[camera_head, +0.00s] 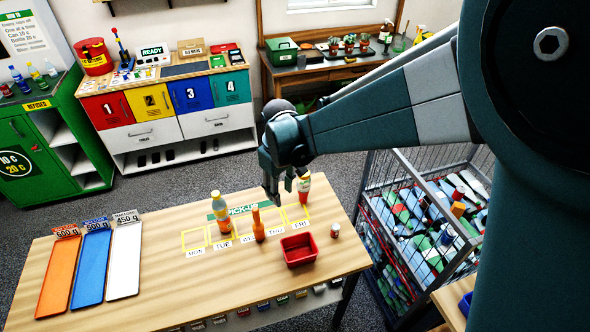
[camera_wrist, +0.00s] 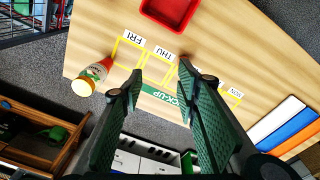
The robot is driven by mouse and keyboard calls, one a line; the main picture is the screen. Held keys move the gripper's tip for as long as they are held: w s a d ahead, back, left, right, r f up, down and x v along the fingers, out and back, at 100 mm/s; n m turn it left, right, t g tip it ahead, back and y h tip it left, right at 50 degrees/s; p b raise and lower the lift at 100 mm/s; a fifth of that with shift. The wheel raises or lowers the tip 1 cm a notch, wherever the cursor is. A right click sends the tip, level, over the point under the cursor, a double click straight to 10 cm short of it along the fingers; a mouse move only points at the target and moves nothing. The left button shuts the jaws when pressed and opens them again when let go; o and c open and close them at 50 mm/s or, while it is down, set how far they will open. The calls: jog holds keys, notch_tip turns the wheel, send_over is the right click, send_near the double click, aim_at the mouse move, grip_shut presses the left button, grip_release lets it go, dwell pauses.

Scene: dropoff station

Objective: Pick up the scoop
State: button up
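I cannot make out a scoop for certain in either view. My gripper (camera_head: 281,188) hangs above the back part of the wooden pick-up table (camera_head: 180,290), fingers pointing down. In the wrist view its two green fingers (camera_wrist: 160,72) are apart, with nothing between them but the table and its markings below. A red open container (camera_head: 299,250) sits on the table in front of the THU and FRI squares. It also shows at the top of the wrist view (camera_wrist: 170,10). My fingers hide part of the day squares.
A bottle with an orange label (camera_head: 221,215), an orange bottle (camera_head: 258,226) and a red bottle (camera_head: 304,188) stand near the day squares. A small jar (camera_head: 335,231) stands right of the red container. Coloured weight strips (camera_head: 92,265) lie left. A wire cage (camera_head: 425,220) stands right.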

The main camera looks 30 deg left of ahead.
aim_at(256, 208)
jog(key=shift+n+g+h, duration=0.3)
jog(key=shift+n, duration=0.6)
jog(key=s+a+f, duration=0.1)
jog(key=a+f, duration=0.1)
jog(key=s+a+f, duration=0.2)
jog(key=a, duration=0.1)
jog(key=s+a+f, duration=0.1)
jog(key=a+f, duration=0.1)
jog(key=shift+s+a, duration=0.15)
jog(key=shift+a, duration=0.2)
jog(key=shift+r, duration=0.1)
jog(key=shift+f+p, duration=0.3)
jog(key=shift+f, duration=1)
jog(key=shift+f, duration=0.1)
jog(key=shift+s+a+f+p, duration=0.1)
jog(key=shift+f+p, duration=0.15)
jog(key=shift+f, duration=1)
jog(key=shift+s+f+p, duration=0.1)
jog(key=shift+f+p, duration=0.15)
jog(key=shift+f, duration=1)
grip_shut()
